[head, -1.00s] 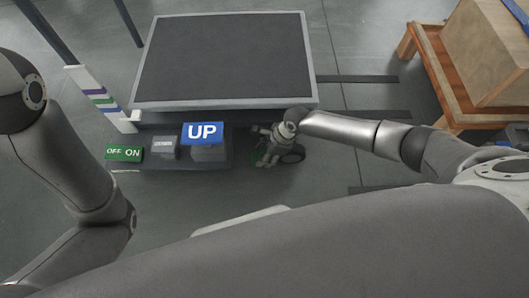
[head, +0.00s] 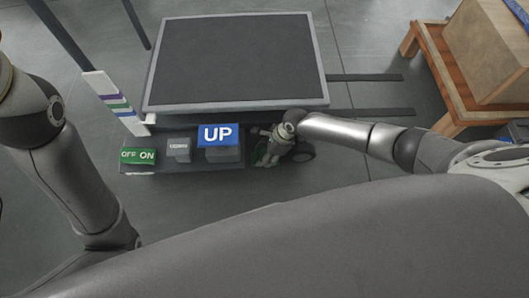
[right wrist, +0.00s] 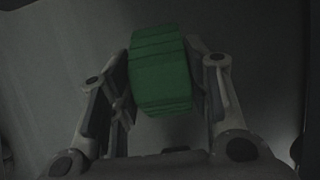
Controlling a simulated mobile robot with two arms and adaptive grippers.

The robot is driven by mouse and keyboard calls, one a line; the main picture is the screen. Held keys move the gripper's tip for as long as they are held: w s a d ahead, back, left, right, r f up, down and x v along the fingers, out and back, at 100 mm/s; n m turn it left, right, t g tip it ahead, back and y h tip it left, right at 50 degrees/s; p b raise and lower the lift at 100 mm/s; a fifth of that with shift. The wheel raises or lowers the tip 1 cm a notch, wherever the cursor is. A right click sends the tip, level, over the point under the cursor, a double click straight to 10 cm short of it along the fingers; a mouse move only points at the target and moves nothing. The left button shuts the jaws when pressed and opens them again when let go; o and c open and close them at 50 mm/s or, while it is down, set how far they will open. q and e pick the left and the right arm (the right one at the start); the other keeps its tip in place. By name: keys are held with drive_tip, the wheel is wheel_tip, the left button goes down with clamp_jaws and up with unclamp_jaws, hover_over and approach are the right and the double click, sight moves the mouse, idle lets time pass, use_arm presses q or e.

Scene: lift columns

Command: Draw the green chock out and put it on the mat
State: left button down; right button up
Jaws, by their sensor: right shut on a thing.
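The green chock (right wrist: 160,70) fills the space between the fingers in the right wrist view. My right gripper (right wrist: 163,85) is shut on it, with one finger along each side. In the head view my right gripper (head: 268,153) points down, low beside the lift, just left of a dark wheel (head: 304,152). Only a faint trace of green shows there, and the fingers hide most of the chock. My left arm is at the left of the head view, but its gripper is out of the picture. I cannot make out a mat.
The lift's dark platform (head: 235,106) is behind the right gripper. A blue UP sign (head: 218,135), a DOWN pedal (head: 179,149) and a green OFF/ON label (head: 138,156) are left of it. A wooden stand (head: 447,85) with a box is at the right.

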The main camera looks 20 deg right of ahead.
drive_tip(key=o, duration=1.3)
drive_tip(key=shift+a, duration=0.1)
drive_tip(key=v, duration=1.2)
